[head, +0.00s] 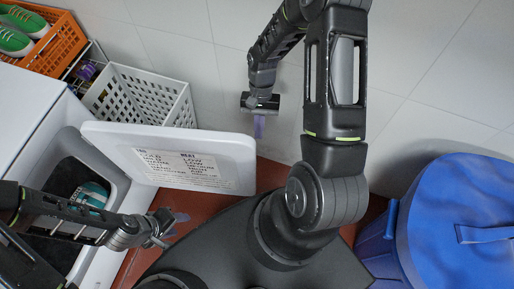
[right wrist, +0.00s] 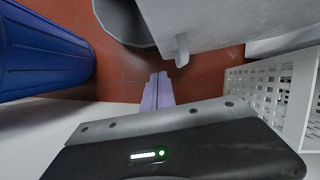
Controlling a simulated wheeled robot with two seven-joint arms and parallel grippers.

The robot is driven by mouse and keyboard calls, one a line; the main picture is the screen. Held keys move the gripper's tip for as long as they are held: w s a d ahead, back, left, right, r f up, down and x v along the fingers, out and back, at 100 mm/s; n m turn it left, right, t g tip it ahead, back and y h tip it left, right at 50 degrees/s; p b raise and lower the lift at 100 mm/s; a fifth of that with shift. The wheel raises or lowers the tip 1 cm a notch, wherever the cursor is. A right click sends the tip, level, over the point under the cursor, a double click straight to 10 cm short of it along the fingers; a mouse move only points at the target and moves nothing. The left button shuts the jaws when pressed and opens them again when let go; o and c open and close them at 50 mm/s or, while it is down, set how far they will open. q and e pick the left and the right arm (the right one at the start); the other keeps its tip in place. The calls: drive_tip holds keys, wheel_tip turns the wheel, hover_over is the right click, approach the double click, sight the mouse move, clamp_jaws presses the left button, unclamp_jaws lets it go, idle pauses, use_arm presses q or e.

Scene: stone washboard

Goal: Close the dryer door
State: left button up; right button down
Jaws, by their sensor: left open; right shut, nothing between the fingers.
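The white dryer (head: 28,105) stands at the left in the head view. Its door (head: 185,160) is swung wide open, with a printed label on the face toward me. The dark drum opening shows a teal and white item (head: 90,195) inside. My left gripper (head: 174,226) is open in front of the opening, below the door in the picture and apart from it. My right gripper (head: 260,127) is shut and empty, beyond the door's far right corner and not touching it. In the right wrist view its purple fingers (right wrist: 158,90) are together, and a pale panel with a small knob, likely the door (right wrist: 220,22), is above them.
A white slatted basket (head: 140,97) stands behind the door, also in the right wrist view (right wrist: 275,95). An orange crate (head: 45,45) with green shoes is at upper left. A blue bin (head: 455,215) stands at right. Red floor shows between door and wall.

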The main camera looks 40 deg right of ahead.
drive_tip(key=s+a+f+p, duration=0.2)
drive_tip(key=s+a+f, duration=0.1)
drive_tip(key=s, duration=0.1)
drive_tip(key=shift+a+f, duration=0.25)
drive_tip(key=shift+a, duration=0.05)
drive_tip(key=shift+s, duration=0.1)
